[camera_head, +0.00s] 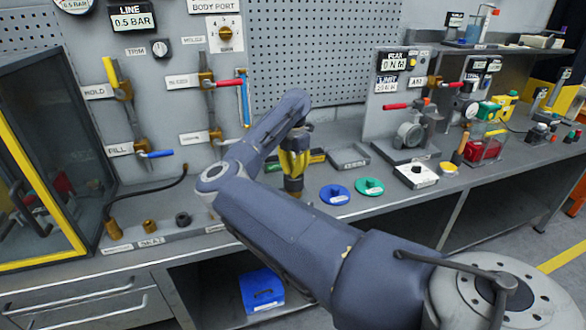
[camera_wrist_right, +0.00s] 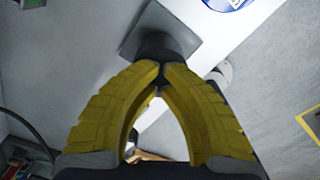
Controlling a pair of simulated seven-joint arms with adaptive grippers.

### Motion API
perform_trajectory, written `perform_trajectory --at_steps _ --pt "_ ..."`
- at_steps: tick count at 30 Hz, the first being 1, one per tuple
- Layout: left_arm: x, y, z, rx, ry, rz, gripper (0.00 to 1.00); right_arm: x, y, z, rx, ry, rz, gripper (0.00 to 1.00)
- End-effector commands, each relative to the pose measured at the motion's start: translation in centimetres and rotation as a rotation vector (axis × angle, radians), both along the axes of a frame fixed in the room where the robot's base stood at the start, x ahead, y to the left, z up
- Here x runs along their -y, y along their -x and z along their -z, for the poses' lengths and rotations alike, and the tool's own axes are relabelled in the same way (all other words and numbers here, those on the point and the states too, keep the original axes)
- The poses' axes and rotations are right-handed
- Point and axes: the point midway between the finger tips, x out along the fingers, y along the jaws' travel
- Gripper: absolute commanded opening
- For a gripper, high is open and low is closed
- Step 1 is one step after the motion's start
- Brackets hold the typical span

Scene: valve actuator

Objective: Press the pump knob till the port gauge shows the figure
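My right gripper (camera_head: 293,168), with yellow fingers, points down over the bench, left of the blue disc. In the right wrist view its fingertips (camera_wrist_right: 160,70) meet over a dark round knob-like piece (camera_wrist_right: 157,47) on a grey square plate (camera_wrist_right: 185,30). I cannot tell whether they touch it, or whether it is the pump knob. A label reading BODY PORT (camera_head: 215,6) is at the top of the wall panel, with a dial (camera_head: 225,33) below; no port reading is visible there. The line display (camera_head: 130,18) reads 0.5 BAR. My left gripper is not in view.
A blue disc (camera_head: 334,195) and a green disc (camera_head: 369,187) lie right of the gripper. Red and blue valve levers stick out from the panel. A yellow-framed case (camera_head: 45,160) is at the left.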

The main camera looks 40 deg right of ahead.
Motion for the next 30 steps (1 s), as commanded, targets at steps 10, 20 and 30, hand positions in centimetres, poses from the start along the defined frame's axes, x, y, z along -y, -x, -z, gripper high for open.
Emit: perform_trajectory --at_steps 10,20,30 --pt "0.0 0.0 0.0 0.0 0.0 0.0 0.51 0.0 0.0 1.0 -0.001 -0.002 0.0 0.0" --pt "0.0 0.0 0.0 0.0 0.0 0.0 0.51 0.0 0.0 1.9 -0.002 -0.002 -0.001 0.0" --pt "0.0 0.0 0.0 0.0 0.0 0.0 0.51 0.0 0.0 2.7 -0.002 -0.001 -0.001 0.0"
